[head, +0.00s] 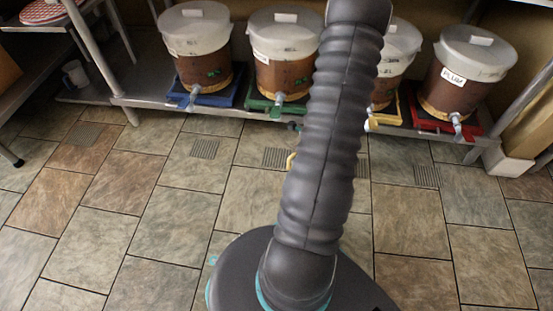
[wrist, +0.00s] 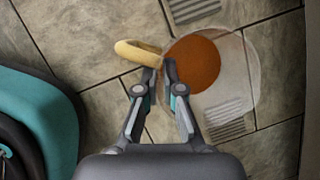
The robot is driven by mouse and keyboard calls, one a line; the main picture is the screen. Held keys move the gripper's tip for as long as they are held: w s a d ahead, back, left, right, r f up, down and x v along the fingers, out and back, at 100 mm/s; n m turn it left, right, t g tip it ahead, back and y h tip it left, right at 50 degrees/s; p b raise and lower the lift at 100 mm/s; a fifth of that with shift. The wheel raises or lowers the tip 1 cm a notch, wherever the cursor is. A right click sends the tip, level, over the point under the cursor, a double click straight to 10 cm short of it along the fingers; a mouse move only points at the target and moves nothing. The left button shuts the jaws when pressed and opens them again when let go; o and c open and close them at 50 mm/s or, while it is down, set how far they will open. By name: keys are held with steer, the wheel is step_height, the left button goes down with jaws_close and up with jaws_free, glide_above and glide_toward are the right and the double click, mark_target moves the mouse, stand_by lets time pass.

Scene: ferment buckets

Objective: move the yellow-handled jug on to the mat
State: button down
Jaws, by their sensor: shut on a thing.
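My gripper (wrist: 159,72) is shut on the yellow handle (wrist: 135,50) of a clear round jug (wrist: 238,75). In the wrist view the jug is seen from above, with orange-brown liquid (wrist: 192,62) inside, over the tiled floor. How high it is above the floor is hard to tell. In the head view my arm hides the jug's body and my gripper; only a bit of the yellow handle (head: 291,161) shows left of the arm.
Several lidded buckets with taps stand on a low metal shelf (head: 140,101), on blue (head: 232,96), green (head: 258,103), yellow (head: 388,117) and red (head: 425,122) bases. One is labelled PLUM (head: 455,78). A mug (head: 74,74) sits at the left. The tiled floor between has flat drain grates (head: 204,148).

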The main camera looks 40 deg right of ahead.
steer(key=shift+s+d+f+m, duration=0.1)
steer(key=shift+s+d+m, duration=0.1)
steer(key=shift+m, duration=0.1)
steer(key=shift+w+f, duration=0.15)
steer(key=shift+w+a+f+b, duration=0.15)
steer(key=shift+w+a+f, duration=0.35)
steer(key=shift+w+f, duration=1.25)
steer(key=shift+w+a+f+b, duration=0.2)
steer(key=shift+w+a+f, duration=0.45)
steer(key=shift+w, duration=2.05)
steer(key=shift+w+a+f+b, duration=0.15)
steer(key=shift+w+a+f, duration=0.2)
steer(key=shift+w+f, duration=1.5)
steer(key=shift+w+r, duration=0.2)
steer(key=shift+w, duration=0.15)
steer(key=c, duration=1.3)
jaws_free()
steer(key=shift+r, duration=0.1)
